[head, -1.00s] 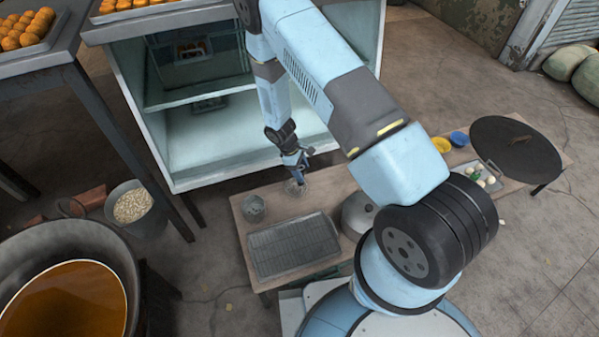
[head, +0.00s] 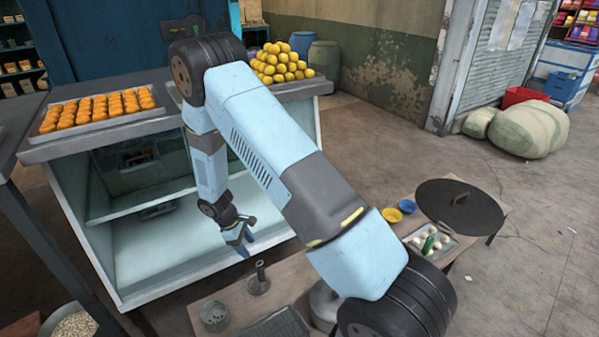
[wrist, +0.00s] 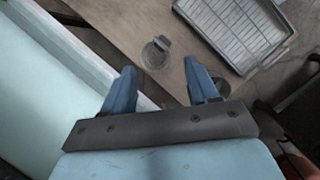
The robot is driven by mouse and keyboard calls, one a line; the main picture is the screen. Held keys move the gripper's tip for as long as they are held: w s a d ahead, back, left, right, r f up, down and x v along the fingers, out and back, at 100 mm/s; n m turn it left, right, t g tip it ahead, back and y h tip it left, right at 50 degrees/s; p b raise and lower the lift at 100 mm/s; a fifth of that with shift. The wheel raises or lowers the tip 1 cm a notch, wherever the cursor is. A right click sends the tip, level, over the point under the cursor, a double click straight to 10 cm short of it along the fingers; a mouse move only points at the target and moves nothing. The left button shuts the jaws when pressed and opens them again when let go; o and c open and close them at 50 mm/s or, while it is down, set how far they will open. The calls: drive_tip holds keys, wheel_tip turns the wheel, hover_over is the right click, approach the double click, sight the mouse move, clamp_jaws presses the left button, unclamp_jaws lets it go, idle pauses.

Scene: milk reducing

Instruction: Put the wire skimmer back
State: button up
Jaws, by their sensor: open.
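What looks like the wire skimmer (head: 258,285) rests on the low wooden table, with its round head down and a short dark handle pointing up. It also shows in the wrist view (wrist: 154,56), beyond and between my fingertips. My gripper (head: 243,241) is open and empty, in the air above and slightly left of the skimmer, in front of the white cabinet. In the wrist view both blue fingers (wrist: 162,82) stand apart with nothing between them.
A grey perforated pot (head: 214,316) and a rack tray (head: 277,327) share the wooden table (head: 297,272). The open white cabinet (head: 150,250) stands behind, with trays of sweets on top.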

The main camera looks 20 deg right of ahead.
drive_tip(key=s+d+r+m+t+y, duration=0.1)
drive_tip(key=d+r+m, duration=0.15)
drive_tip(key=r, duration=0.95)
drive_tip(key=s+d+r+m+t+y, duration=0.15)
drive_tip(key=d+r, duration=0.25)
drive_tip(key=r, duration=0.7)
drive_tip(key=s+d+r+m, duration=0.1)
drive_tip(key=d+r+m, duration=0.2)
drive_tip(key=r, duration=0.9)
drive_tip(key=s+d+r+m+t, duration=0.2)
drive_tip(key=s+r, duration=0.6)
drive_tip(key=s, duration=0.4)
drive_tip(key=s+d+r+m+t+y, duration=0.1)
drive_tip(key=s+d+r+m+t, duration=0.1)
drive_tip(key=s+r, duration=0.6)
drive_tip(key=s+d+m, duration=0.1)
drive_tip(key=s+d, duration=0.1)
drive_tip(key=s, duration=0.2)
drive_tip(key=shift+r+m, duration=0.3)
drive_tip(key=shift+t, duration=0.25)
